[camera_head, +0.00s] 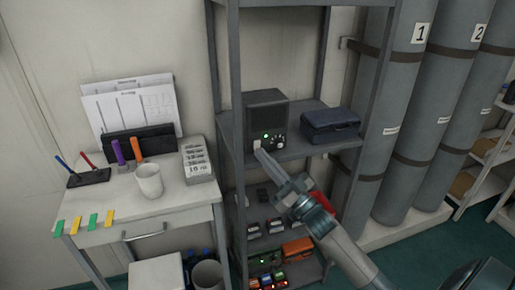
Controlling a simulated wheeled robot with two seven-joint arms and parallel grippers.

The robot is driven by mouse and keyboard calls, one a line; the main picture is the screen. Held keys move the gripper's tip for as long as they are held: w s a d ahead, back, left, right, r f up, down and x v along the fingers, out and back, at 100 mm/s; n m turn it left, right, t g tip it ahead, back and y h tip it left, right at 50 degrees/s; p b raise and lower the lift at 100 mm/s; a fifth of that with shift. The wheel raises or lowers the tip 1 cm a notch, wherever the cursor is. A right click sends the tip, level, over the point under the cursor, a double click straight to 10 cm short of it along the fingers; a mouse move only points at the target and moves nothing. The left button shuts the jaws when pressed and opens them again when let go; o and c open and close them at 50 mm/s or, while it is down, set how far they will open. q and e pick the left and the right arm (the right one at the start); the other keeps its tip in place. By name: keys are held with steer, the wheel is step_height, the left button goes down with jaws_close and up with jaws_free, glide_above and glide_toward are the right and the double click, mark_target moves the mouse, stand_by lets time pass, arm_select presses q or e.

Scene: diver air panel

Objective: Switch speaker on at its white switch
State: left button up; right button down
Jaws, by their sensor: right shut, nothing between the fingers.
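The speaker (266,108) is a dark grey box on the rack's upper shelf, with a green light (266,135) lit on its front and small knobs to the right of the light. A small white switch (257,144) shows at the lower left of its front. My right gripper (262,153) is shut and empty, its fingertips right at the white switch, overlapping its lower part. I cannot tell whether they touch it or which way the switch is set. My left gripper is not in view.
A dark blue case (330,126) sits right of the speaker on the same shelf (300,146). Rack posts stand at either side. Lower shelves hold small devices and an orange box (298,248). A desk (150,202) with a white mug (149,180) stands left; tall grey cylinders (440,110) stand right.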

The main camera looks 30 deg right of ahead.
steer(key=shift+s, duration=0.25)
steer(key=shift+s, duration=0.15)
steer(key=s+p, duration=0.1)
steer(key=s, duration=0.2)
steer(key=s+a+p, duration=0.1)
steer(key=shift+s+a+r+p, duration=0.1)
steer(key=shift+s+r+p, duration=0.2)
steer(key=shift+r+p, duration=0.05)
stand_by(0.7)
